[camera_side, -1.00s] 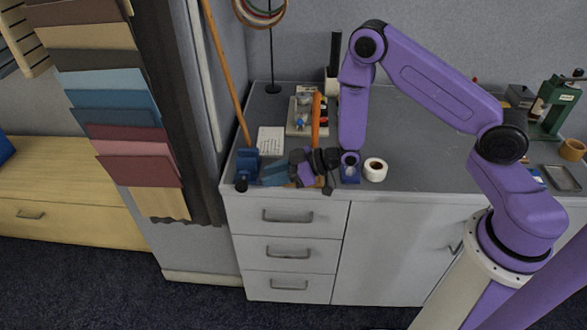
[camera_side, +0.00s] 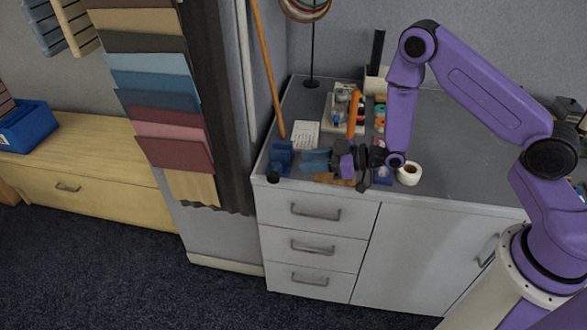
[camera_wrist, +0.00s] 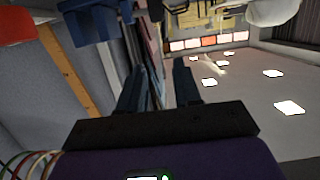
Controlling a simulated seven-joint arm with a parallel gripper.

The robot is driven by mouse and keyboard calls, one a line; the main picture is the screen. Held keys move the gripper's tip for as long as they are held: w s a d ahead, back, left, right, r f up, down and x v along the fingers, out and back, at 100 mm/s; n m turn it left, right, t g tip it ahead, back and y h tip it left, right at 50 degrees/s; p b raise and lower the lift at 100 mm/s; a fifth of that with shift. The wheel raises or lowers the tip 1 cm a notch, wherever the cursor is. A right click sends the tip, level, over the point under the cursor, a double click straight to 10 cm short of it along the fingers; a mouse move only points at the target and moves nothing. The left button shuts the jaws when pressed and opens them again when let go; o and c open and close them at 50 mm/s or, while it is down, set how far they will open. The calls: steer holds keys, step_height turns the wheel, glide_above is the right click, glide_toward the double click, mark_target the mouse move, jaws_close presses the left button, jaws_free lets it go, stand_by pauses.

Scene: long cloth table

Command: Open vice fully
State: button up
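The small blue vice (camera_side: 280,158) stands at the front left corner of the grey counter. Its dark lower front part is at the counter's edge. A blue body, probably the vice, shows at the top left of the wrist view (camera_wrist: 95,22). My gripper (camera_side: 304,160) is just right of the vice, low over the counter, with its blue fingers pointing left at it. In the wrist view my gripper (camera_wrist: 158,82) has its two fingers apart with nothing between them. I see no clear contact with the vice. The vice's jaw gap is too small to make out.
A white notepad (camera_side: 306,134) lies behind the vice. A tape roll (camera_side: 409,173) is right of my gripper. A tray of small items (camera_side: 345,108) and an orange-handled tool (camera_side: 356,112) lie behind. A wooden pole (camera_side: 267,70) leans at the counter's left side.

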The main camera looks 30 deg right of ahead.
steer(key=w+a+r+t+y, duration=0.1)
steer(key=w+a+t+y, duration=0.1)
steer(key=w+a, duration=0.1)
glide_toward(279, 176)
steer(key=x, duration=0.5)
steer(key=shift+w+a, duration=0.2)
steer(key=shift+a, duration=0.1)
steer(key=x, duration=0.6)
steer(key=shift+w+a, duration=0.15)
steer(key=shift+a, duration=0.05)
steer(key=shift+w+a, duration=0.4)
steer(key=shift+w, duration=0.05)
jaws_close()
